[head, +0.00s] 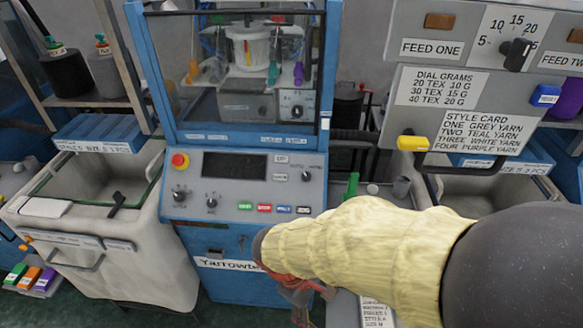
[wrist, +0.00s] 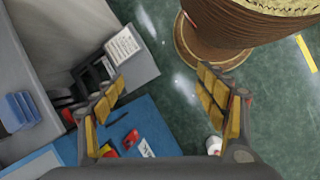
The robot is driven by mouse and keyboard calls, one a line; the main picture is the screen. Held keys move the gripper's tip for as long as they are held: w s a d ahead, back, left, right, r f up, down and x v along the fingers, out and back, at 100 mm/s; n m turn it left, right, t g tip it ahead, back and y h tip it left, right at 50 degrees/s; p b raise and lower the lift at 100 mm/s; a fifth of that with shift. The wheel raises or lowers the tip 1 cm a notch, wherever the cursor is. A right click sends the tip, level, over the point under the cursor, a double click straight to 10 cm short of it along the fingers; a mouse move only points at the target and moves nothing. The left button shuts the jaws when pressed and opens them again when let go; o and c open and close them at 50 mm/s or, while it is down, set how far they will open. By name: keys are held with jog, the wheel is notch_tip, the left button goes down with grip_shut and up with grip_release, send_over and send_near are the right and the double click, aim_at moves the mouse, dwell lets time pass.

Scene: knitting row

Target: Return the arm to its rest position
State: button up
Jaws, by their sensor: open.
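My gripper (head: 300,290) is low in the centre of the head view, in front of the blue knitting machine (head: 190,240). My yellow-sleeved arm reaches in from the lower right and hides part of it. In the wrist view my gripper (wrist: 160,75) shows two yellow-padded fingers spread wide apart with nothing between them. Green floor and a grey edge show beyond the fingertips.
A pale bin (head: 130,265) stands left of the machine. A grey sign panel (head: 455,90) with a dial and a yellow lever (head: 411,143) hangs at upper right, above another bin. The wrist view shows open green floor (wrist: 185,110) and blue boxes (wrist: 20,110).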

jog(key=d+r+m+t+y, duration=0.1)
jog(key=d+r+m+t, duration=0.1)
jog(key=r, duration=0.5)
jog(key=s+d+r+m+t+y, duration=0.1)
jog(key=d+r+m+t+y, duration=0.1)
jog(key=d+r+m, duration=0.3)
jog(key=s+d+r+m+t+y, duration=0.1)
jog(key=d+r+m, duration=0.3)
jog(key=r, duration=0.4)
jog(key=shift+s+d+r+t+y, duration=0.3)
jog(key=shift+t+y, duration=0.1)
jog(key=shift+t, duration=0.2)
